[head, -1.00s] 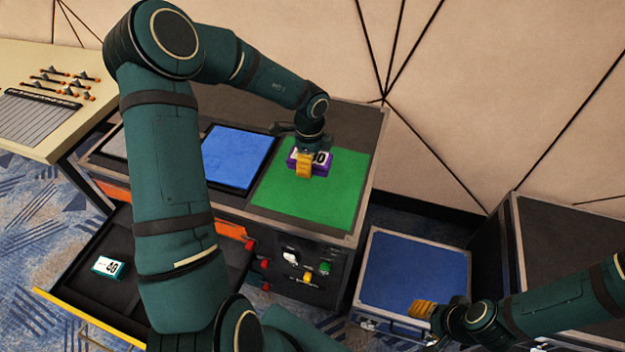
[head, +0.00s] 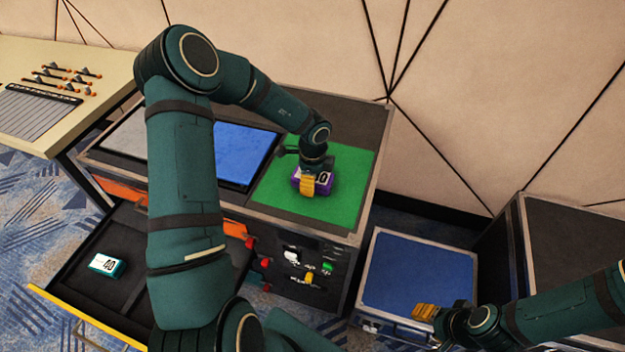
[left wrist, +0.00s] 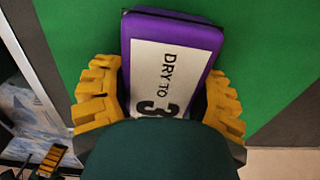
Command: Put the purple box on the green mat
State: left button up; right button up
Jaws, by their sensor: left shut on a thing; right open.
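The purple box (head: 314,181) has a white label with dark print and is over the green mat (head: 350,172), inside its edges in the head view. I cannot tell whether its underside touches the mat. My left gripper (head: 311,184) is shut on the purple box from above, with its yellow fingers on two opposite sides. In the left wrist view the purple box (left wrist: 203,48) lies between the yellow fingers, with the green mat (left wrist: 270,50) around it. My right gripper (head: 424,312) is open and empty above the blue-topped case at the lower right.
A blue mat (head: 245,150) and a grey mat (head: 128,136) lie left of the green one. A teal box (head: 108,265) sits in the open drawer (head: 75,292). Knobs and switches (head: 310,268) are on the cabinet front. A blue-topped case (head: 420,270) stands at right.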

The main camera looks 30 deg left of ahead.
pick_arm(q)
jog(key=o, duration=1.4)
jog(key=shift+f, duration=0.15)
notch_tip(320, 180, up, 12)
jog(key=p, duration=0.4)
jog(key=shift+r, duration=0.2)
jog(key=shift+f, duration=0.1)
